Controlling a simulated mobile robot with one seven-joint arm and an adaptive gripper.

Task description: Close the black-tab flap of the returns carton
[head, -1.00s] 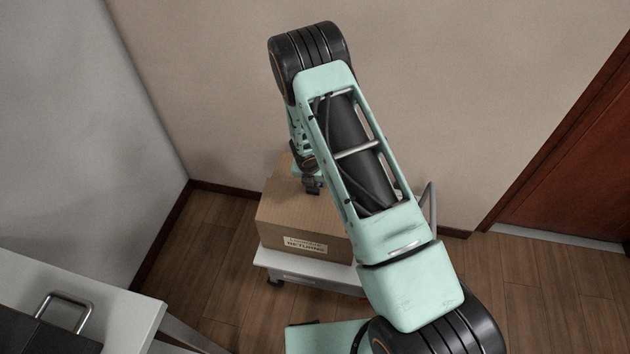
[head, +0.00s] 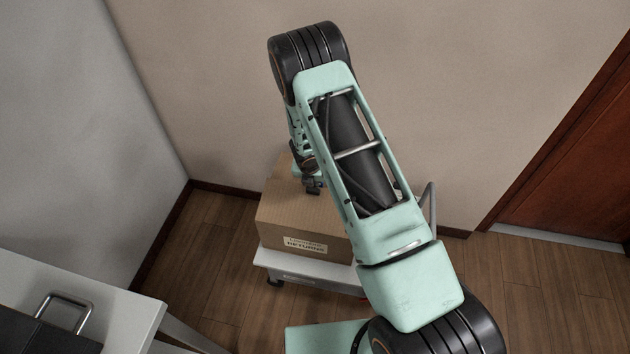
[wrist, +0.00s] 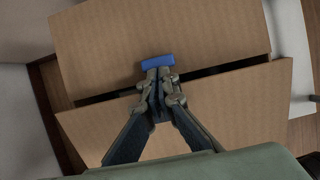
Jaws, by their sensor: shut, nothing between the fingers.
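The returns carton (head: 290,218) is a brown cardboard box with a printed RETURNS label (head: 305,245) on its front. In the wrist view, a far flap (wrist: 215,35) and a near flap (wrist: 235,110) lie across its top, with a narrow dark gap between their edges. A blue tab (wrist: 158,61) shows just beyond my fingertips, over the far flap near its edge. No black tab shows; my gripper and arm hide part of the carton. My gripper (wrist: 158,75) is shut and empty at the gap, close to the blue tab; I cannot tell whether they touch. It also shows above the carton in the head view (head: 313,187).
The carton stands on a low white stand (head: 310,271) near the back wall. A brown door (head: 580,175) is at the right. Wood floor (head: 545,285) is clear at the right.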

